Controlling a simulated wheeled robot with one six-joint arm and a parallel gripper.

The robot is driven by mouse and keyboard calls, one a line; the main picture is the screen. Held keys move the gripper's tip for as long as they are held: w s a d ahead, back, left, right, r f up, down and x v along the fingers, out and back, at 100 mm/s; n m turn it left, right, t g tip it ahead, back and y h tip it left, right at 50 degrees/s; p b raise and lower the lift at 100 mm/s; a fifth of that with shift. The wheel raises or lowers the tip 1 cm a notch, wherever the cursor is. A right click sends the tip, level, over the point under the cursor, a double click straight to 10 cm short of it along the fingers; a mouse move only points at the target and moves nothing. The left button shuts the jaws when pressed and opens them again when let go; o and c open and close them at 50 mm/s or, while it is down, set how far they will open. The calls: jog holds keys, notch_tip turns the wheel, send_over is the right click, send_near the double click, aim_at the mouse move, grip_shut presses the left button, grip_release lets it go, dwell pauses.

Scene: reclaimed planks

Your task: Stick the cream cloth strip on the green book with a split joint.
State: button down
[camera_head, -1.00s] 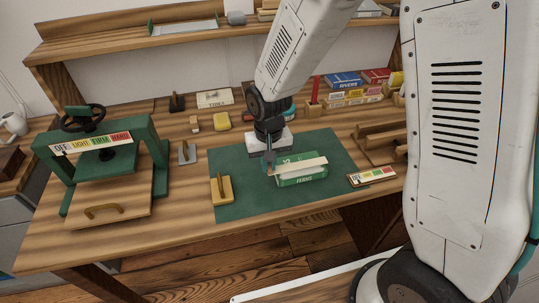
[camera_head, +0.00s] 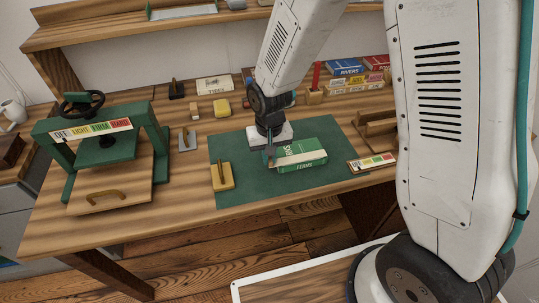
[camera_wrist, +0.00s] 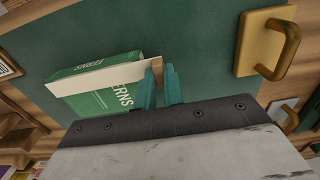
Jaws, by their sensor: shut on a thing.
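The green book (camera_head: 312,146), titled FERNS, lies flat on the green mat, its spine toward the front edge of the table. The cream cloth strip (camera_head: 302,159) runs lengthwise over the book between its cover and spine. In the wrist view, the strip (camera_wrist: 100,76) crosses the book (camera_wrist: 112,100) and hides its joint; I cannot tell whether it touches. My gripper (camera_head: 270,163) is at the book's left end, shut on the strip's end. Its teal fingertips (camera_wrist: 160,80) and a tan piece at the strip's end show in the wrist view.
The green mat (camera_head: 240,150) has free room left of the book. A yellow handled block (camera_head: 222,178) stands on its left part. A label board (camera_head: 372,162) lies right of the book. A green press (camera_head: 105,150) stands at the left, and small tools and books line the back.

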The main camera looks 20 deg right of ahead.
jog(key=shift+f, duration=0.25)
jog(key=c, duration=1.4)
grip_release()
jog(key=shift+c, duration=0.2)
jog(key=shift+r, duration=0.1)
